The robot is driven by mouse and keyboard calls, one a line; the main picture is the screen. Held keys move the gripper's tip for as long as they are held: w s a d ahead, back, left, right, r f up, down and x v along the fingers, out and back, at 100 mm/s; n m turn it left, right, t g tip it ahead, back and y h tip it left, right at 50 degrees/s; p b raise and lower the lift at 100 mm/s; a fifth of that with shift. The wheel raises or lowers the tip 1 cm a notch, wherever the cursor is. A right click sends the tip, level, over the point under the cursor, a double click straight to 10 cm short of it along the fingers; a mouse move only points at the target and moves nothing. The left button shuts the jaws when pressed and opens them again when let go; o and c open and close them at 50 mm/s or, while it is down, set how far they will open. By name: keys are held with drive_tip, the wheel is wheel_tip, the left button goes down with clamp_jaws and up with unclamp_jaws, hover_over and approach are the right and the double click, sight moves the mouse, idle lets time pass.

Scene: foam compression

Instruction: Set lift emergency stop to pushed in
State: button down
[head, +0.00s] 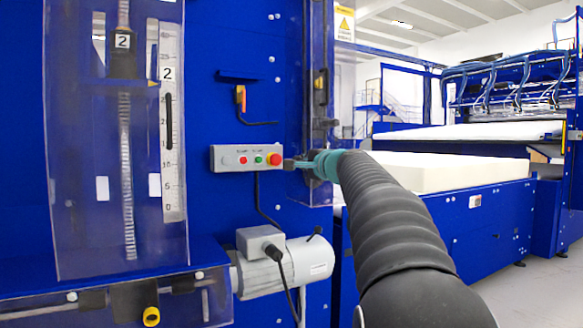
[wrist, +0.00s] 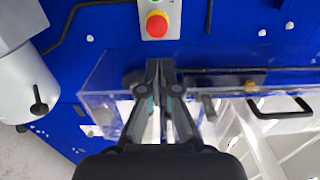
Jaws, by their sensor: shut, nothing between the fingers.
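The lift emergency stop is a red mushroom button (head: 274,159) on a yellow ring at the right end of a grey control box (head: 218,158). In the wrist view the red button (wrist: 157,25) shows at the top, on the end of the box. I cannot tell whether it is pushed in. My gripper (head: 286,164) is shut and empty, with its tips just right of the button in the head view. In the wrist view my gripper (wrist: 160,64) points toward the button, with a visible gap below it in the picture.
A clear guard (wrist: 100,80) lies behind my fingers in the wrist view. A grey motor (head: 300,265) is mounted below the control box. A ruler scale (head: 172,195) stands at left. A foam block (head: 440,172) lies on the blue machine at right.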

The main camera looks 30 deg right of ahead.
drive_tip(key=shift+s, duration=0.95)
wheel_tip(320, 180, down, 11)
drive_tip(key=n+g, duration=0.3)
drive_tip(key=s+a+f+n+g+y, duration=0.1)
drive_tip(key=s+a+f+n+g, duration=0.1)
drive_tip(key=s+a+f, duration=0.3)
drive_tip(key=s+a+f+n+g, duration=0.2)
drive_tip(key=s+a+f+g, duration=0.15)
drive_tip(key=f, duration=0.35)
drive_tip(key=s+a+f+n+g+p, duration=0.1)
drive_tip(key=s+a+f+n, duration=0.2)
drive_tip(key=s, duration=0.7)
drive_tip(key=s+a+f+n+g+h+p, duration=0.1)
drive_tip(key=s+a+f+n, duration=0.3)
drive_tip(key=s, duration=0.6)
drive_tip(key=s+a+f+n+g+p, duration=0.1)
drive_tip(key=s+a+f+n+g, duration=0.1)
drive_tip(key=s+a+f, duration=0.4)
drive_tip(key=s+a+n, duration=0.1)
drive_tip(key=s, duration=0.3)
drive_tip(key=shift+a+n+h, duration=0.3)
drive_tip(key=shift+a, duration=0.05)
